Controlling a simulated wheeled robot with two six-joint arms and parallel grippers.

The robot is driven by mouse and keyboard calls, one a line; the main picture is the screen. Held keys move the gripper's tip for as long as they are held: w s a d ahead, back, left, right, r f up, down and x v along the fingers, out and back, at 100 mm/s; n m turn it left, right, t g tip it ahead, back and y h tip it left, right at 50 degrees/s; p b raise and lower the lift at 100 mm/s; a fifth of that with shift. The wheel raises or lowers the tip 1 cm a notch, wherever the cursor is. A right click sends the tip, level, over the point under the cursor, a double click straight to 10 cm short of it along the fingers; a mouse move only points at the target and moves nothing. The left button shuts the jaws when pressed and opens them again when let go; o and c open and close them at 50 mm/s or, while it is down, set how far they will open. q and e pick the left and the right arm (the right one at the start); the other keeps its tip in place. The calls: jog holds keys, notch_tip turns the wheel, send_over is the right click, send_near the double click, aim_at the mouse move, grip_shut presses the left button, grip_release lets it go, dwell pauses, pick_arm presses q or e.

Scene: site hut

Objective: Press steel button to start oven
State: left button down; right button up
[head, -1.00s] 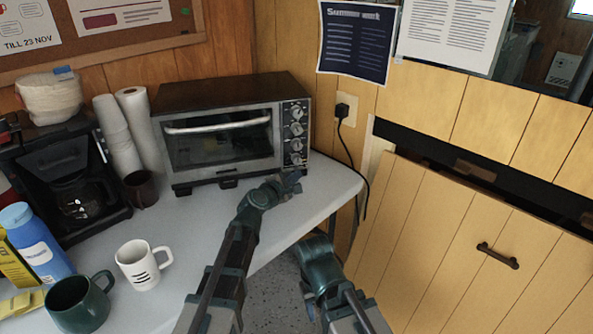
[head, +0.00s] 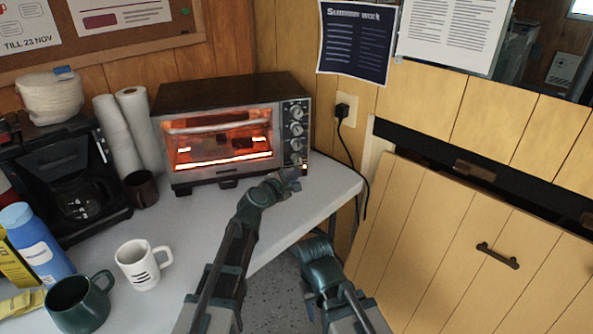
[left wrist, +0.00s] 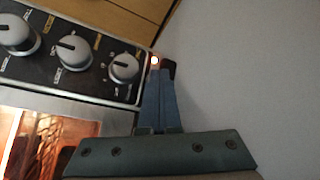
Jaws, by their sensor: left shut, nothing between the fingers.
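The toaster oven (head: 225,92) stands on the white table against the wall, its window glowing orange with lit heating bars. Its control panel (head: 293,110) on the right has a column of silver knobs. My left gripper (head: 293,178) is shut and empty, its tips at the panel's lower end. In the left wrist view the shut fingertips (left wrist: 165,72) are beside a small glowing light (left wrist: 155,60) at the panel's end, past the last knob (left wrist: 124,68). I cannot make out the steel button apart from this light; the fingers may cover it. My right arm shows low in the head view, but its fingers do not.
A coffee maker (head: 72,180), a dark mug (head: 141,188), a white mug (head: 143,264), a green mug (head: 78,303) and a blue bottle (head: 36,243) stand on the left of the table (head: 190,228). A black cord (head: 349,140) hangs from the wall socket right of the oven.

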aim_at(301, 198)
pick_arm(q)
jog(key=shift+s+d, duration=0.25)
jog(key=shift+s, duration=0.5)
jog(key=shift+s, duration=0.15)
jog(key=shift+s+d, duration=0.2)
jog(key=shift+s, duration=0.55)
jog(key=shift+s+d, duration=0.25)
jog(key=shift+s, duration=0.55)
jog(key=shift+s+d, duration=0.2)
jog(key=shift+s, duration=0.55)
